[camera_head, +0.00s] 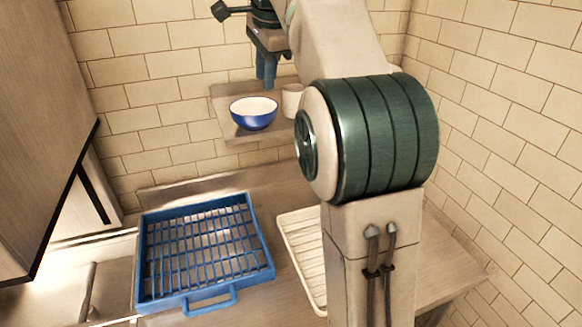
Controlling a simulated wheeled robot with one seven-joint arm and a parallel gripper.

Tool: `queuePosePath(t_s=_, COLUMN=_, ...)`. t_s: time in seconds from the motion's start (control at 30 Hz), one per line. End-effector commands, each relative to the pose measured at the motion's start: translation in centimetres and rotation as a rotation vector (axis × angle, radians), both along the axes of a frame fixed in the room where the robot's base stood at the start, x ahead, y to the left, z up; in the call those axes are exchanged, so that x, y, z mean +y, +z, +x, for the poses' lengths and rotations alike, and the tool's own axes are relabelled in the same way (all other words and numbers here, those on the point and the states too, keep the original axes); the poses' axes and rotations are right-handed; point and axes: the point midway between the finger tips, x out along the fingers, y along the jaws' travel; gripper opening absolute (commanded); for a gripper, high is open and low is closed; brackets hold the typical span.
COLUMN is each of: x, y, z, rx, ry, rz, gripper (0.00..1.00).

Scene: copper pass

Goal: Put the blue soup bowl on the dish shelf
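The blue soup bowl (254,120), blue outside and white inside, sits upright on the wooden dish shelf (222,101) on the back wall. It is near the shelf's left front part. My gripper (266,86) is above the bowl with its blue fingers pointing down. The fingertips appear to be above the bowl's rim, and nothing shows held between them. The fingers are small and seen close together, so I cannot tell how far apart they are.
A white cup (291,101) stands on the shelf right of the bowl, partly hidden by my arm. Below, a blue wire rack (268,268) and a white ribbed tray (291,221) lie on the counter (447,264). A dark-edged cabinet (40,120) hangs at left. Tiled walls enclose the back and right.

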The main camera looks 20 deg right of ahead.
Motion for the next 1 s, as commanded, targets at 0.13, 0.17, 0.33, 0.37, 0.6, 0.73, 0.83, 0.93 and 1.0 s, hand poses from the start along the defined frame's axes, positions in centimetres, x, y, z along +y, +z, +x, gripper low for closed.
queuePosePath(t_s=0.13, x=0.1, y=-0.8, z=-2.2, rx=-0.011, ry=0.110, rz=-0.029, gripper=0.27)
queuePosePath(t_s=0.17, x=0.1, y=-1.1, z=-2.8, rx=-0.016, ry=0.145, rz=-0.039, gripper=0.27)
queuePosePath(t_s=0.33, x=0.4, y=-3.7, z=-7.1, rx=-0.037, ry=0.372, rz=-0.110, gripper=0.27)
queuePosePath(t_s=0.37, x=0.5, y=-4.2, z=-7.9, rx=-0.042, ry=0.412, rz=-0.125, gripper=0.27)
queuePosePath(t_s=0.6, x=1.3, y=-9.5, z=-14.6, rx=-0.070, ry=0.740, rz=-0.245, gripper=0.27)
queuePosePath(t_s=0.73, x=1.7, y=-13.1, z=-18.4, rx=-0.082, ry=0.921, rz=-0.318, gripper=0.27)
queuePosePath(t_s=0.83, x=2.0, y=-16.1, z=-21.3, rx=-0.088, ry=1.055, rz=-0.374, gripper=0.27)
queuePosePath(t_s=0.93, x=2.2, y=-18.8, z=-23.8, rx=-0.091, ry=1.175, rz=-0.427, gripper=0.27)
queuePosePath(t_s=1.0, x=2.2, y=-20.5, z=-25.3, rx=-0.091, ry=1.243, rz=-0.457, gripper=0.27)
